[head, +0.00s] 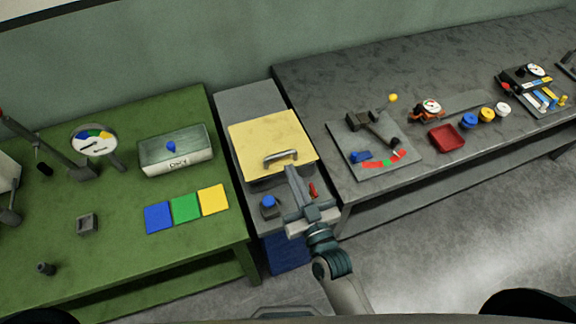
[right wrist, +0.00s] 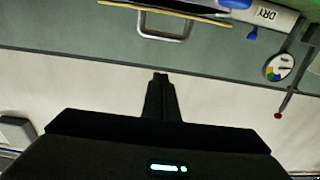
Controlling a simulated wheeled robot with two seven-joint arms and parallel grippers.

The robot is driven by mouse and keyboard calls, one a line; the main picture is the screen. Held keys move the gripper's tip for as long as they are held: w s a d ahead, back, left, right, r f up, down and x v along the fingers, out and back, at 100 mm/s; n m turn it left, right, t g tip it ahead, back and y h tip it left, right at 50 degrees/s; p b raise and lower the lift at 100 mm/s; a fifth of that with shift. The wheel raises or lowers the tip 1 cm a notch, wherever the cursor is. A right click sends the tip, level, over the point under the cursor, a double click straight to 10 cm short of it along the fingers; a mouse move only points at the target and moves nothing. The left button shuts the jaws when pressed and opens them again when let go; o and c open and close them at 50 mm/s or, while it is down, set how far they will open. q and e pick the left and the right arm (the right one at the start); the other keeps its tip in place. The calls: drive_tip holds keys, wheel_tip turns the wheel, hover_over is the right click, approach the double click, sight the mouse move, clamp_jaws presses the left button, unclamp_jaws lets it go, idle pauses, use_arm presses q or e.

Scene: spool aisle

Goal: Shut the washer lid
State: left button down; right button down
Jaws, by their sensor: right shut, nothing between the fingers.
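The washer (head: 248,98) is a grey box between the two tables. Its yellow lid (head: 258,138) lies over its top with the outer face up, and a metal handle (head: 281,158) is near the front edge. A dark band shows under the front edge; I cannot tell how wide any gap is. In the right wrist view the lid (right wrist: 185,12) shows almost edge-on, with its handle (right wrist: 164,36). My right gripper (head: 292,172) is shut and empty, at the lid's front edge just below the handle in the picture. I cannot tell whether it touches. My left gripper is not in view.
A blue knob (head: 268,201) and a red part (head: 314,190) are on the washer's front. The green table (head: 110,225) at left holds a DRY box (head: 176,155), a gauge (head: 94,142) and coloured squares. The grey table (head: 330,85) at right holds a lever panel and a red tray (head: 446,138).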

drive_tip(key=b, duration=0.3)
hover_over(282, 169)
drive_tip(key=w, duration=0.2)
drive_tip(key=shift+s+a+r, duration=0.2)
drive_tip(key=shift+s+a, duration=0.05)
drive_tip(key=shift+a, duration=0.05)
drive_tip(key=shift+s+d+f+b, duration=0.1)
drive_tip(key=shift+s+f+b, duration=0.2)
drive_tip(key=shift+f+b, duration=0.45)
drive_tip(key=shift+s+d+f+b, duration=0.1)
drive_tip(key=shift+s+f+b, duration=0.1)
drive_tip(key=shift+f+b, duration=0.3)
drive_tip(key=shift+s+d+f+b, duration=0.1)
drive_tip(key=shift+s+f+b, duration=0.1)
drive_tip(key=shift+f+b, duration=0.3)
drive_tip(key=shift+f, duration=0.1)
drive_tip(key=f+b, duration=0.1)
drive_tip(key=b, duration=0.1)
drive_tip(key=f+t+b, duration=0.1)
drive_tip(key=b, duration=0.1)
drive_tip(key=shift+s+f+b, duration=0.25)
drive_tip(key=shift+s+b, duration=0.05)
drive_tip(key=shift+s, duration=0.05)
drive_tip(key=shift+f, duration=0.1)
